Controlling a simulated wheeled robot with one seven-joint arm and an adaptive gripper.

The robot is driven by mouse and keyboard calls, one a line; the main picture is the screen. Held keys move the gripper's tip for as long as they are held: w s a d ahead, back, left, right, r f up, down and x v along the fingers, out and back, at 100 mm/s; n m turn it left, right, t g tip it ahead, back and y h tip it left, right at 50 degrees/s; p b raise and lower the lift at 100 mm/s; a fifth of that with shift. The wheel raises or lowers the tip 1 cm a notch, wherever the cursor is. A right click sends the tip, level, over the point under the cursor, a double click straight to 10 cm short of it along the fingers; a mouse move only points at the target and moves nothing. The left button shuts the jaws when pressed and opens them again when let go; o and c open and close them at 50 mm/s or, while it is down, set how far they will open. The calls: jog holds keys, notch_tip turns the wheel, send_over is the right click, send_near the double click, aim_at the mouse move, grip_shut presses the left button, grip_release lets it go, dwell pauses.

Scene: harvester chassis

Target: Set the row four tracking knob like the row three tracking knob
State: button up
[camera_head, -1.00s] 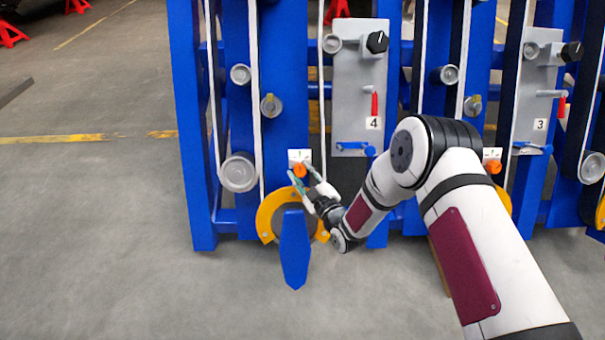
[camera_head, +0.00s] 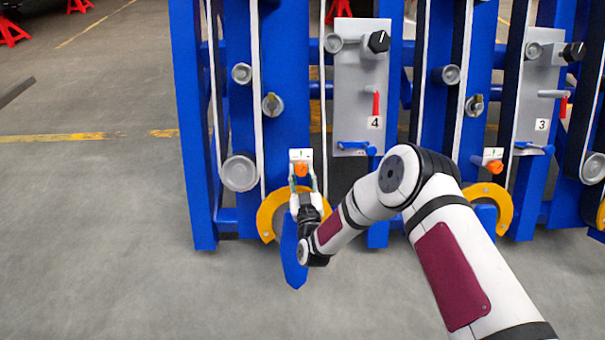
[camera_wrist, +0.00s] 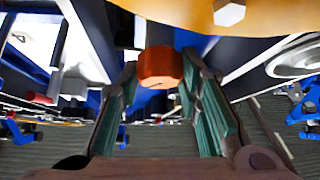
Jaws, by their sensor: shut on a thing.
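The row four orange knob (camera_head: 301,170) sits under a small white plate (camera_head: 300,155) with a green mark, left of the panel marked 4. My gripper (camera_head: 303,181) reaches up to it from below, its fingers closed on the knob's two sides. In the wrist view the orange knob (camera_wrist: 160,67) lies between the teal finger pads, with a short dark mark low on its face. The row three orange knob (camera_head: 495,167) sits under a similar white plate, right of my arm. The pointer angles of both knobs are too small to read in the head view.
The panel marked 4 (camera_head: 360,90) carries a black knob (camera_head: 379,41), a red lever and a blue lever. The panel marked 3 (camera_head: 541,90) stands farther right. A yellow ring (camera_head: 270,215) and a blue pointed plate (camera_head: 291,262) are close to my wrist. The floor in front is clear.

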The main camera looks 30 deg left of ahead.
jog(key=shift+f+m+t+h, duration=0.1)
jog(key=shift+m+t+h, duration=0.4)
jog(key=shift+m, duration=0.4)
jog(key=shift+m+h, duration=0.3)
jog(key=shift+h, duration=0.1)
jog(key=o, duration=1.1)
jog(key=shift+o, duration=0.2)
jog(key=shift+s, duration=0.1)
jog(key=v, duration=1.2)
